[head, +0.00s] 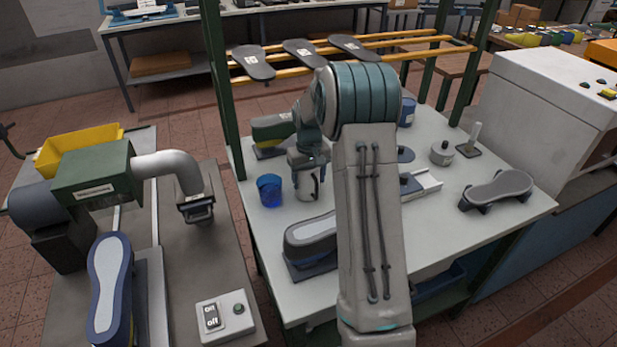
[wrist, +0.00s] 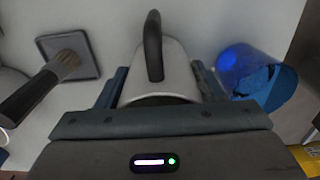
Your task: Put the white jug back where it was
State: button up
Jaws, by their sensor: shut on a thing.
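The white jug (head: 304,190) is upright at the table's left half, just right of the blue cup, in the head view. Its dark handle faces the camera side there. In the wrist view the jug (wrist: 178,78) is between the two fingers, with its dark handle at the top. My gripper (head: 309,163) is shut on the jug from above; it also shows in the wrist view (wrist: 162,86). The jug's base is at or very near the tabletop; I cannot tell whether it touches. My arm hides part of the table to its right.
The blue cup (head: 269,190) stands close beside the jug. A shoe last (head: 312,234) lies in front, and a green block-like thing (head: 271,128) sits behind. The white table (head: 455,205) has bare room at right.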

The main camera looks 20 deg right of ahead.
jog(key=shift+f, duration=0.15)
jog(key=o, duration=1.1)
notch_tip(320, 180, up, 11)
jog(key=s+a+r, duration=0.4)
jog(key=s+r, duration=0.1)
jog(key=s+a+t, duration=0.1)
jog(key=s+a, duration=0.1)
jog(key=s, duration=0.6)
jog(key=s+a+f+t, duration=0.1)
jog(key=s+a, duration=0.2)
jog(key=s, duration=0.6)
jog(key=s+a+t+b, duration=0.1)
jog(key=s+a, duration=0.2)
jog(key=s, duration=0.6)
jog(key=shift+a+f, duration=0.25)
jog(key=shift+f, duration=0.05)
